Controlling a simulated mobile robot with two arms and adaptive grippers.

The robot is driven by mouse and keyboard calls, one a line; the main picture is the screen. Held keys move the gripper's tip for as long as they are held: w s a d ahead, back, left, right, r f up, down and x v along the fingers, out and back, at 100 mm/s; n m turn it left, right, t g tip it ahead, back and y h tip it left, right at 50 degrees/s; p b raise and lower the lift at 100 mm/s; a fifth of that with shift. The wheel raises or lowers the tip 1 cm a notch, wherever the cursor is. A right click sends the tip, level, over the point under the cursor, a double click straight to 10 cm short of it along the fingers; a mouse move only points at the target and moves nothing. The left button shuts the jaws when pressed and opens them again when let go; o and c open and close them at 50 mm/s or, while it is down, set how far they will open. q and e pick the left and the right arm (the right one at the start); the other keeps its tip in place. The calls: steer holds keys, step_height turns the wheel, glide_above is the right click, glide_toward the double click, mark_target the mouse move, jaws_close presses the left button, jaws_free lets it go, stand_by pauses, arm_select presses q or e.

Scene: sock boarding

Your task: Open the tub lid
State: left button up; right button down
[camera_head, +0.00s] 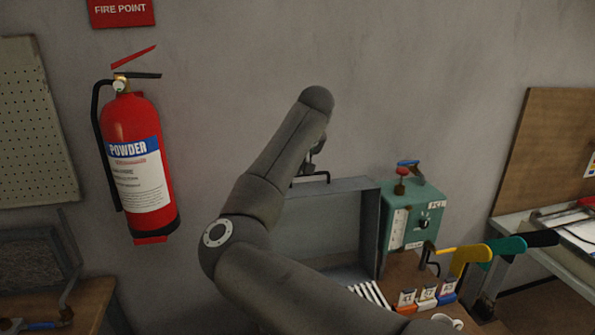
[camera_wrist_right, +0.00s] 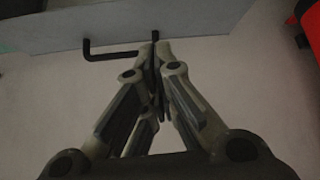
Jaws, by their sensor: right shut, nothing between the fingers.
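The tub's grey lid (camera_head: 335,225) stands raised against the wall in the head view, its hollow side facing me. Its black bar handle (camera_head: 322,174) shows at the top edge. The handle (camera_wrist_right: 108,54) and the lid's grey panel (camera_wrist_right: 190,15) also show in the right wrist view. My right gripper (camera_wrist_right: 154,50) is shut and empty, its fingertips at the handle; I cannot tell whether they touch it. In the head view my right arm hides most of this gripper and part of the lid and tub. My left gripper is not in view.
A green control box (camera_head: 412,220) with a red knob stands right of the lid. A red fire extinguisher (camera_head: 138,165) hangs on the wall to the left. The wall above the lid is clear.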

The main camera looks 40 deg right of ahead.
arm_select(q)
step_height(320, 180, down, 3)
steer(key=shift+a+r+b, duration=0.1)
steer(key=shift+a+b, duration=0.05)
steer(key=shift+b, duration=0.85)
arm_select(e)
steer(key=a+v, duration=0.1)
steer(key=v, duration=0.7)
steer(key=shift+f, duration=0.25)
steer(key=shift+s, duration=0.15)
